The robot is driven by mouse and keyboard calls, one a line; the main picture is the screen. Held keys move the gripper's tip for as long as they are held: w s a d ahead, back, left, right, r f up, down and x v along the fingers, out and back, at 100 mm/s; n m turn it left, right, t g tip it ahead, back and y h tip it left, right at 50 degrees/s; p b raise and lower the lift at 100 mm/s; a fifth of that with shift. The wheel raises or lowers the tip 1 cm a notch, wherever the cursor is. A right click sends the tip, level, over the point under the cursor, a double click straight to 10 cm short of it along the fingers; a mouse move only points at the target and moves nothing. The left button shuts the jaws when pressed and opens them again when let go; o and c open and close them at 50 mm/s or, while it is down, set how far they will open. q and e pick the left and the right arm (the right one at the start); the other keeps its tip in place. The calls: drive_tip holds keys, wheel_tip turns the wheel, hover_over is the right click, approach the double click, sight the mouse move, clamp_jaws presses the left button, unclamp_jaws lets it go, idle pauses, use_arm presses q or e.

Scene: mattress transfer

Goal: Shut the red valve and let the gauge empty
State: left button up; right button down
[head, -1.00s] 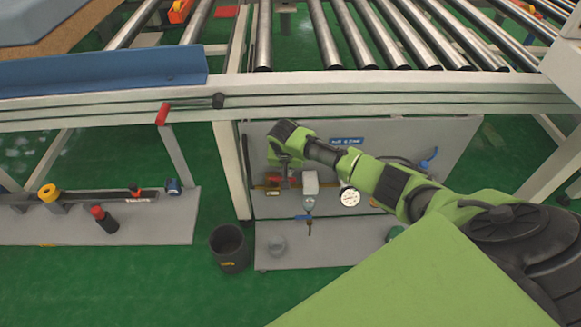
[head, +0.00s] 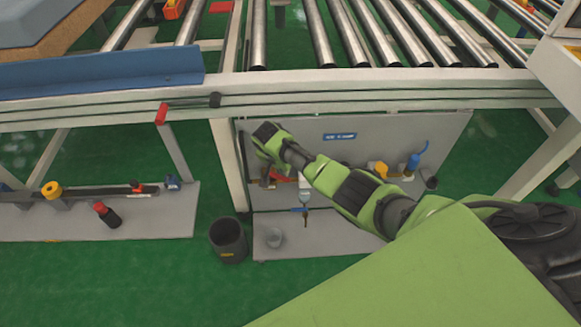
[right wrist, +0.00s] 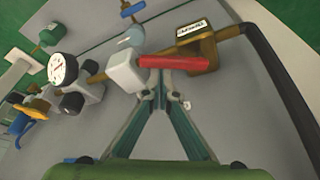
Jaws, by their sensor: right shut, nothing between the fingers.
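The red valve lever (right wrist: 173,62) lies across the brass pipework beside a white block (right wrist: 126,76) in the right wrist view. In the head view a bit of red (head: 278,177) shows by my gripper. The round white gauge (right wrist: 62,68) is left of the lever in the wrist view; my arm hides it in the head view. Its needle is too small to read. My right gripper (right wrist: 160,94) is shut and empty, its fingertips just below the lever in the wrist view; I cannot tell whether they touch it. My left gripper is out of view.
A grey panel (head: 420,135) with pipes stands under the roller conveyor frame (head: 400,88). A blue-handled fitting (head: 415,160) and a yellow part (head: 380,170) are right of my arm. A dark bucket (head: 228,240) stands on the green floor, left of the panel's base.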

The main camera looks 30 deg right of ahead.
drive_tip(key=shift+s+a+m, duration=0.2)
drive_tip(key=shift+a+m, duration=0.15)
drive_tip(key=shift+m, duration=0.15)
drive_tip(key=shift+s+a+m+g+h, duration=0.3)
drive_tip(key=shift+m+g, duration=0.1)
drive_tip(key=shift+m, duration=0.5)
drive_tip(key=shift+s+a+m, duration=0.1)
drive_tip(key=shift+m, duration=0.4)
drive_tip(key=a+m+g+b, duration=0.1)
drive_tip(key=m+b, duration=0.1)
drive_tip(key=a+m+b, duration=0.1)
drive_tip(key=m+b, duration=0.1)
drive_tip(key=s+a+m+g+b, duration=0.1)
drive_tip(key=m+b, duration=0.1)
drive_tip(key=m, duration=0.1)
drive_tip(key=shift+a+g, duration=0.25)
drive_tip(key=shift+g, duration=0.05)
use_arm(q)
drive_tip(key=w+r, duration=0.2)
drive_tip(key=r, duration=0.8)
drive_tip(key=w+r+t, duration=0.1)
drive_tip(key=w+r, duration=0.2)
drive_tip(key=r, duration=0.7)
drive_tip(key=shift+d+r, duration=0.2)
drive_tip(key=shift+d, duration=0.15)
use_arm(e)
drive_tip(key=shift+w+a, duration=0.1)
drive_tip(key=shift+a, duration=0.05)
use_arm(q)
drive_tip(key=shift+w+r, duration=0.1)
